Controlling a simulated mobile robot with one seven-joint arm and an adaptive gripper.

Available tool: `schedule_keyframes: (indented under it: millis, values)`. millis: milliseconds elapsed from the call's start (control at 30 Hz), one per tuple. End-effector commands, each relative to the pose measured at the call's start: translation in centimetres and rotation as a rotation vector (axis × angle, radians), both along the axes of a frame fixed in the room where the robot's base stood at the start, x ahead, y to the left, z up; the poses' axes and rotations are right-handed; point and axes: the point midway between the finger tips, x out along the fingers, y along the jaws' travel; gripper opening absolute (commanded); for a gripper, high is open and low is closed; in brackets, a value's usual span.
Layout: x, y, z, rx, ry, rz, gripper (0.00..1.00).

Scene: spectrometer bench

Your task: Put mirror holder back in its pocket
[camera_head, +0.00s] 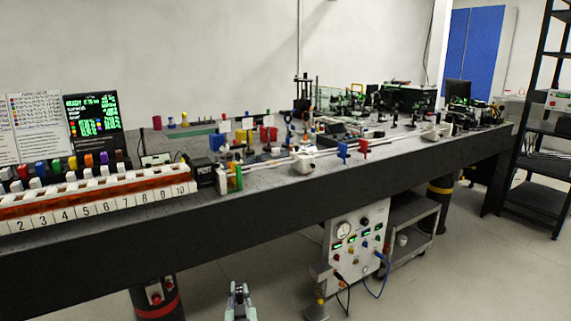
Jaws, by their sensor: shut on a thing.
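My gripper (239,291) shows at the bottom edge, low in front of the bench and apart from it. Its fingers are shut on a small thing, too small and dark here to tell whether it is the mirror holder. I cannot pick out the mirror holder's pocket for sure. A white rack (112,204) with numbered places stands at the bench's left front edge. Several white blocks and coloured caps stand along it.
The long dark bench (290,222) runs across the view, its top crowded with optics. A rail (275,163) lies along its front. Below stand a white gauge panel (357,240) and a cart (412,228). The floor in front is clear.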

Motion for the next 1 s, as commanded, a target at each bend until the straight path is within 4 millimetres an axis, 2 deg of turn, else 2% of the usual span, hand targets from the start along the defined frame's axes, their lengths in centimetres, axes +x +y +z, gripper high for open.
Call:
schedule_keyframes:
  millis: [33,200,300,400,500,633,1000]
  values:
    - [-0.9,-2.0,-3.0,0.001,0.010,-0.024,0.00]
    - [-4.7,-7.3,-10.6,0.005,0.010,-0.088,0.00]
    - [-7.4,-9.8,-14.3,0.008,0.006,-0.123,0.00]
    - [-9.9,-11.6,-16.9,0.011,0.002,-0.151,0.00]
    - [-11.9,-12.8,-18.7,0.011,-0.001,-0.171,0.00]
    - [-13.2,-13.6,-19.8,0.012,-0.005,-0.185,0.00]
    - [-13.5,-13.8,-20.0,0.012,-0.008,-0.188,0.00]
